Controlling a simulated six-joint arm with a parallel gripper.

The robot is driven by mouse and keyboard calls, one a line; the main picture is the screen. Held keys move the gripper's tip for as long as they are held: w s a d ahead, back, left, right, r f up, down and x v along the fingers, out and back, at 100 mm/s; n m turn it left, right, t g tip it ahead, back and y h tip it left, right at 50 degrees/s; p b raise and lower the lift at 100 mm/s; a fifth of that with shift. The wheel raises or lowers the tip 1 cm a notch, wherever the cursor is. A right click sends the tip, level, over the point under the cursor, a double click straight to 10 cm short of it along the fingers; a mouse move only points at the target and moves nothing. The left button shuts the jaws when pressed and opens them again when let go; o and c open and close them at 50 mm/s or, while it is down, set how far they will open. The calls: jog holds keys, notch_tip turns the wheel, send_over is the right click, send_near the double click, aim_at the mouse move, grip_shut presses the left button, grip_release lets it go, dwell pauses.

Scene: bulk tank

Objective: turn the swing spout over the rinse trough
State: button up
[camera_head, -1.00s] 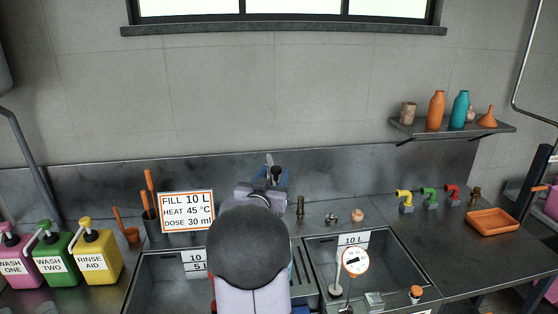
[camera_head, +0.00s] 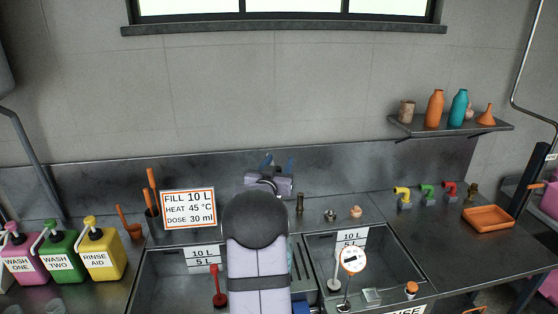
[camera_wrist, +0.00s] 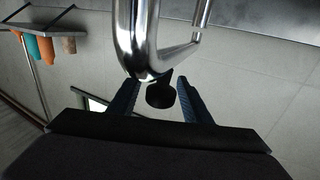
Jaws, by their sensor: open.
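The swing spout (camera_wrist: 140,35) shows in the wrist view as a chrome bent pipe just past my fingertips. A black round knob or tip (camera_wrist: 160,95) sits between the fingers, by the pipe's bend. My gripper (camera_wrist: 156,86) is open, one blue finger on each side of it; I cannot tell whether either touches. In the head view my gripper (camera_head: 278,160) is raised in front of the back wall, and my arm hides the spout. The rinse trough (camera_head: 398,268) is the right basin, with a partly seen "RINSE" label at its front.
The left basin (camera_head: 170,275) holds a red tool (camera_head: 217,285). A round dial (camera_head: 352,260) stands at the right basin. A sign (camera_head: 188,208) and dispenser jugs (camera_head: 103,253) are at left. Coloured taps (camera_head: 428,193) and an orange tray (camera_head: 488,218) are at right. The shelf (camera_head: 450,127) holds bottles.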

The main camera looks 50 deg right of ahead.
grip_shut()
jog(key=d+n+t+b, duration=0.1)
jog(key=b, duration=0.2)
jog(key=s+t+y+b, duration=0.1)
jog(key=b, duration=0.2)
jog(key=shift+s+d+r+n, duration=0.1)
jog(key=shift+d+r+n, duration=0.05)
jog(key=shift+d+n, duration=0.25)
grip_release()
